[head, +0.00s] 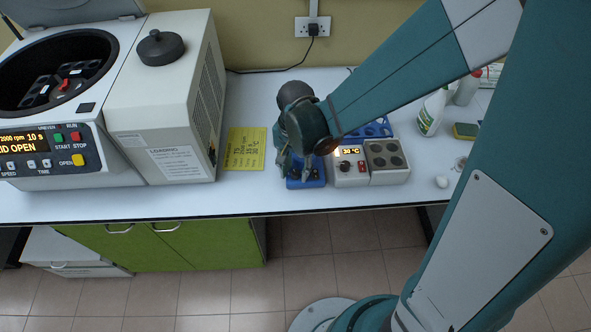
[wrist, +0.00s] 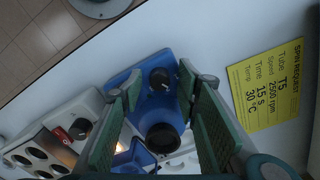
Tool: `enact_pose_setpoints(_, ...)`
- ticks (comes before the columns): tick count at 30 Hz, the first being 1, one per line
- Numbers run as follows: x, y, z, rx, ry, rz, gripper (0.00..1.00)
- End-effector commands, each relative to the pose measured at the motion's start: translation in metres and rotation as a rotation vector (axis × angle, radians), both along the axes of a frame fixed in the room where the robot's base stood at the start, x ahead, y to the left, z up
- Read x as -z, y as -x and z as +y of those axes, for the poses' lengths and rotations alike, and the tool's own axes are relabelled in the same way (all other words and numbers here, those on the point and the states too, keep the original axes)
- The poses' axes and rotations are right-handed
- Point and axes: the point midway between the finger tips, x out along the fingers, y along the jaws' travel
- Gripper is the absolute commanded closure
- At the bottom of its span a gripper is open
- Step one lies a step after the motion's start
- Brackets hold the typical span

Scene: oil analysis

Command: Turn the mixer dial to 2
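The mixer is a small blue unit (head: 313,183) at the bench's front, partly hidden by my gripper in the head view. The dial's number marks are too small to read. My gripper (wrist: 159,72) points down over the mixer. Its two green-padded fingers are apart, one on each side of the dial and cup in the wrist view, with nothing held. I cannot tell whether the fingertips touch the mixer. My gripper also shows in the head view (head: 298,172).
Right of the mixer stands a heater (head: 350,170) with a lit display and knob, joined by a grey well block (head: 388,177). A blue rack (head: 378,130) is behind. A yellow note (head: 245,149) lies left, beside the large centrifuge (head: 180,110). Bottles (head: 432,112) stand right.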

Motion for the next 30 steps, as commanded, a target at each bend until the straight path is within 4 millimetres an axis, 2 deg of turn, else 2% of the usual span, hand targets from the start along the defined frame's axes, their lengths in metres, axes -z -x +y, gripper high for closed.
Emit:
enact_pose_setpoints(11,-0.010,0.000,0.000,0.000,0.000,0.000,0.68)
enact_pose_setpoints(30,-0.071,0.000,0.000,0.000,0.000,0.000,0.68)
